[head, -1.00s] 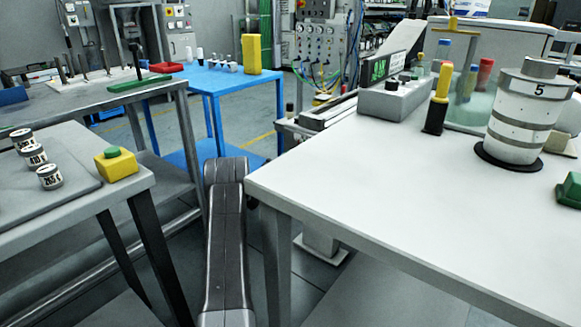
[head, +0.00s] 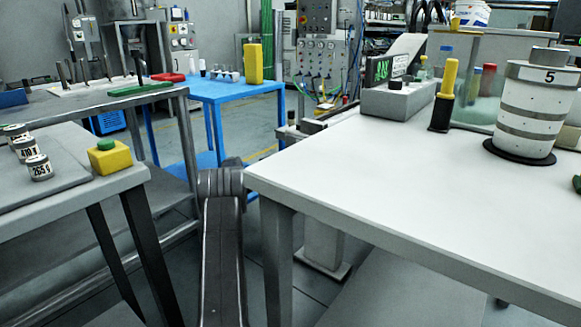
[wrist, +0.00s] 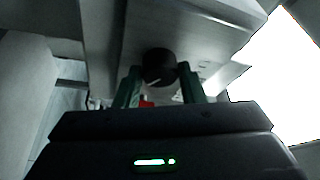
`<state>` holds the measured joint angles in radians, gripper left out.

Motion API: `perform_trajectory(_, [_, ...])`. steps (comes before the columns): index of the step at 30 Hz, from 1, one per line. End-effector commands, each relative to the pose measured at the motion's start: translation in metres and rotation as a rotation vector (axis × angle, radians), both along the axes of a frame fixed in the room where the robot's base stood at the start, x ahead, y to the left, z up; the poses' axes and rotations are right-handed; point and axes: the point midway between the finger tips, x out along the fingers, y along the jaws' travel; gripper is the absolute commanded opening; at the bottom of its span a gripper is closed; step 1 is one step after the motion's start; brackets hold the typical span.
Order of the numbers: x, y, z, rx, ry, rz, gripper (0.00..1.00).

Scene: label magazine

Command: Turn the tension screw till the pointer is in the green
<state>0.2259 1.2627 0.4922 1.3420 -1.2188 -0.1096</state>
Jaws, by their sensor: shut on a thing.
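In the wrist view a round black knob (wrist: 158,66) with a white line across its face sits under a grey housing. I take it to be the tension screw. My gripper (wrist: 160,90) has one greenish finger on each side of the knob and is shut on it. A small red patch (wrist: 147,103) shows between the fingers; I cannot tell what it is. I cannot make out the pointer or a green zone in either view. In the head view my gripper is hidden beyond my arm.
A white table (head: 400,185) stands close on the right of my arm, bearing a banded drum (head: 535,105) and a yellow-and-black tool (head: 443,95). A grey bench (head: 75,200) with a yellow button box (head: 110,157) is at left. A blue table (head: 215,90) stands behind.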

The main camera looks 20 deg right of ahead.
Motion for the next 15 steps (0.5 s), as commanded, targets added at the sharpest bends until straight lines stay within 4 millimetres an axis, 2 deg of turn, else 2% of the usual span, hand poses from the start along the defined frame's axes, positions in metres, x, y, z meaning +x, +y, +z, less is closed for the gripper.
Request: perform_trajectory(15, [0.0, 0.0, 0.0064, 0.251, -0.423, -0.002, 0.14])
